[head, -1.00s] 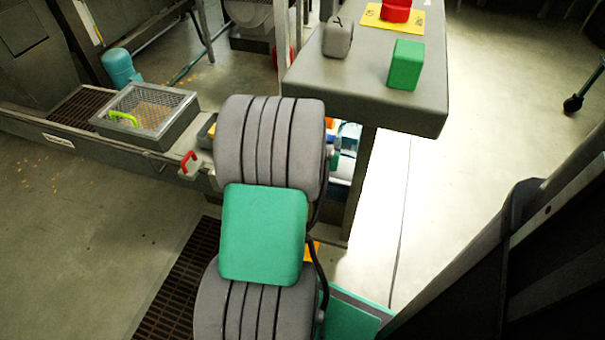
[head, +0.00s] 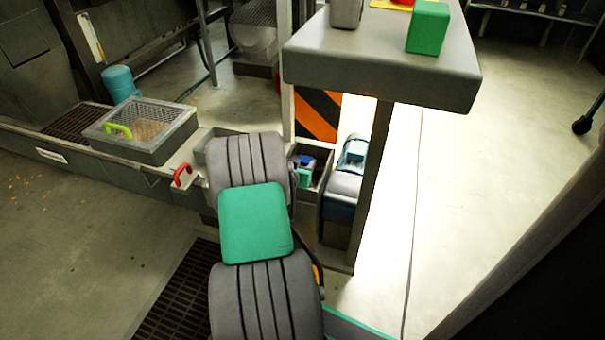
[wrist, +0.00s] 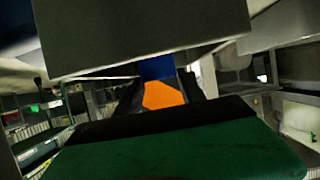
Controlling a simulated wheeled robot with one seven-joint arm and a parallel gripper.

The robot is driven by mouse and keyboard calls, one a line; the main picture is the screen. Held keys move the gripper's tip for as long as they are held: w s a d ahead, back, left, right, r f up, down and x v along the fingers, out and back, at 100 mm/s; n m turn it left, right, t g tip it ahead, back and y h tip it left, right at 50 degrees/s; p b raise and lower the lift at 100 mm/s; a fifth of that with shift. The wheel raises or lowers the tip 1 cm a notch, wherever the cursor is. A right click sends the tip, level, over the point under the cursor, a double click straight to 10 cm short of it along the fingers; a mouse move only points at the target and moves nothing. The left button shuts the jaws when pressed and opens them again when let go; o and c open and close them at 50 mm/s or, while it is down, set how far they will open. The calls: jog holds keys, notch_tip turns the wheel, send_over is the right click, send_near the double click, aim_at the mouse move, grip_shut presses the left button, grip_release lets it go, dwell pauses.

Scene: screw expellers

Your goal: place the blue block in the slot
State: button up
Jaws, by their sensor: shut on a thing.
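In the wrist view my gripper (wrist: 160,90) is shut, with the blue block (wrist: 155,68) at its tips behind an orange patch. Only a small part of the block shows between a large grey shape above and the orange below. In the head view my grey and teal arm reaches away towards the low machine and hides the gripper. A small blue patch (head: 306,159) with teal below it shows in an open grey compartment just right of the arm. I cannot tell whether it is the held block. I cannot make out the slot for certain.
A grey table (head: 380,65) at the upper right bears a green block (head: 428,28) and a grey one (head: 346,12). A mesh-topped box (head: 140,128) with a green handle and a red handle (head: 181,175) are at left.

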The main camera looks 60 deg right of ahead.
jog(key=shift+f, duration=1.45)
jog(key=o, duration=1.4)
jog(key=shift+r, duration=0.1)
jog(key=shift+s+a+r+p, duration=0.1)
jog(key=shift+a+r+p, duration=0.5)
jog(key=shift+r, duration=0.4)
jog(key=p+v, duration=0.3)
jog(key=v, duration=0.7)
jog(key=shift+s+a+f, duration=0.1)
jog(key=shift+a, duration=0.25)
